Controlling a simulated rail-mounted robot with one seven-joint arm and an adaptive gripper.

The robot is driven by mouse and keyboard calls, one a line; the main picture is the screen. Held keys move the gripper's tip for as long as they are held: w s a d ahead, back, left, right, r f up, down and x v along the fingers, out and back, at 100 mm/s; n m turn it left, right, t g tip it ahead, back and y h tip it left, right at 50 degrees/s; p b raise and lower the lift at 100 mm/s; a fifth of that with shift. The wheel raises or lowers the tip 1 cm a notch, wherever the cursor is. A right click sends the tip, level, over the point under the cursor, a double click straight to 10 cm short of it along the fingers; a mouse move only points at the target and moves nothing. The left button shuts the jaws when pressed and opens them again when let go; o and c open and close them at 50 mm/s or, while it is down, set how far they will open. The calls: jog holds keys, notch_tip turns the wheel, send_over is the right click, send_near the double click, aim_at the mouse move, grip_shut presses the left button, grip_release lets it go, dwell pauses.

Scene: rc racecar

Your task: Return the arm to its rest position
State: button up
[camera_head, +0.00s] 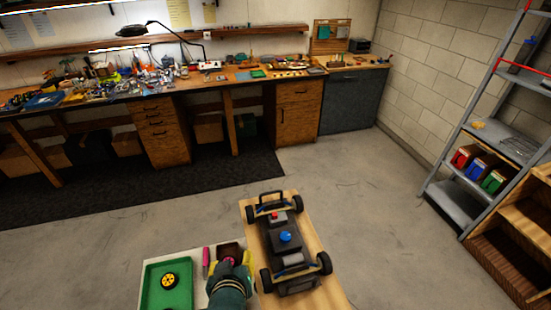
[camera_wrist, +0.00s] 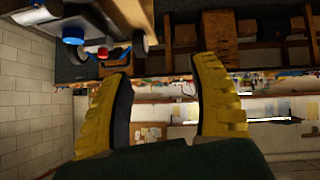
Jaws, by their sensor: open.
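My gripper (camera_wrist: 161,68) is open in the wrist view, with its two yellow fingers spread wide and nothing between them. In the head view, the dark green end of my arm is at the bottom, just left of the black RC car (camera_head: 286,240). The car stands on a wooden board, with wheels at its corners and a blue knob and a red part on top. Part of it, with the blue knob, also shows upside down at the top left of the wrist view (camera_wrist: 72,38). My arm hides part of the white surface beside the car.
A green tray (camera_head: 150,296) holding a yellow-hubbed wheel (camera_head: 169,280) lies left of my arm. A pink item (camera_head: 206,262) stands beside it. A cluttered workbench (camera_head: 150,88) runs along the back wall. A metal shelf (camera_head: 460,190) with coloured bins is at right. Grey floor lies clear between.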

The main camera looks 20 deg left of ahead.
jog(key=w+d+r+m+t+h, duration=0.1)
jog(key=d+r+m+t, duration=0.2)
jog(key=d+r, duration=0.7)
jog(key=w+d+r+m+t+h, duration=0.1)
jog(key=d+r+m+t, duration=0.2)
jog(key=r, duration=1.5)
jog(key=d+t, duration=0.4)
jog(key=d, duration=0.4)
jog(key=shift+w+d+r+m+h, duration=0.15)
jog(key=shift+w+d+m+h, duration=0.15)
jog(key=shift+m+h, duration=0.1)
jog(key=shift+o, duration=0.8)
jog(key=s+d+r+m+t+h, duration=0.2)
jog(key=s+d+r, duration=0.3)
jog(key=r, duration=0.3)
jog(key=shift+s+d+r+t+h, duration=0.15)
jog(key=shift+s+d+t+h, duration=0.2)
jog(key=shift+d+t, duration=0.45)
jog(key=shift+s+d+r+h, duration=0.1)
jog(key=shift+d+r+h, duration=0.1)
jog(key=shift+d+h, duration=0.05)
